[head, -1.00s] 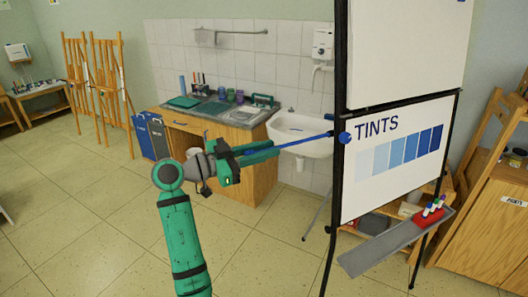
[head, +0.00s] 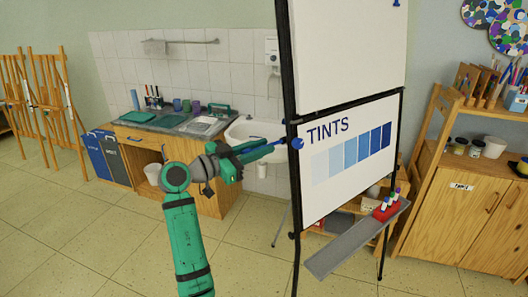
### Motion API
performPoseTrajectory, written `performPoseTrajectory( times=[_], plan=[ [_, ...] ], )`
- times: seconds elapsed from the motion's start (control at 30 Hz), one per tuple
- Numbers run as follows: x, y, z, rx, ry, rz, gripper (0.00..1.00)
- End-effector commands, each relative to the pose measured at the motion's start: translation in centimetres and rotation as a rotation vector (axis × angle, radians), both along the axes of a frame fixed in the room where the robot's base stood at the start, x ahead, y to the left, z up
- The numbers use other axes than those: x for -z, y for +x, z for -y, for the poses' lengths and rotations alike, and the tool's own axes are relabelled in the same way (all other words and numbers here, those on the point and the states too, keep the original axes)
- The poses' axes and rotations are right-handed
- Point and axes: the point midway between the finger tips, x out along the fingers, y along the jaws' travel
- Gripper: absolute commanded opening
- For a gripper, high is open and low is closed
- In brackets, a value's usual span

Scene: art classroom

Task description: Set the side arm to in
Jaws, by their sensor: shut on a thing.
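The blue side arm (head: 284,141) sticks out to the left from a round blue knob (head: 297,143) on the black left upright of the easel board. My gripper (head: 266,149), green with a dark wrist, is shut on the side arm, left of the knob. Only a short length of the side arm shows between the fingers and the knob. The rest is hidden by my gripper or foreshortened. The easel board (head: 352,203) bears a TINTS sheet with blue squares.
A grey tray (head: 335,254) with a red marker holder (head: 385,210) juts from the easel's lower front. A white sink (head: 240,132) and a wooden counter (head: 210,199) stand behind my gripper. A wooden cabinet (head: 450,205) stands at right.

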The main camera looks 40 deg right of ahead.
Motion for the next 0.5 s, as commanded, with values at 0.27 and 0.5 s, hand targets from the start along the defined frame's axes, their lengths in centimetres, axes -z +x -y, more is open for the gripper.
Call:
performPoseTrajectory(
  times=[0.27,0.5],
  plan=[
    [0.43,-0.23,0.31,0.007,0.009,-0.003,0.00],
    [0.30,-0.04,0.06,0.002,0.005,-0.002,0.37]
  ],
)
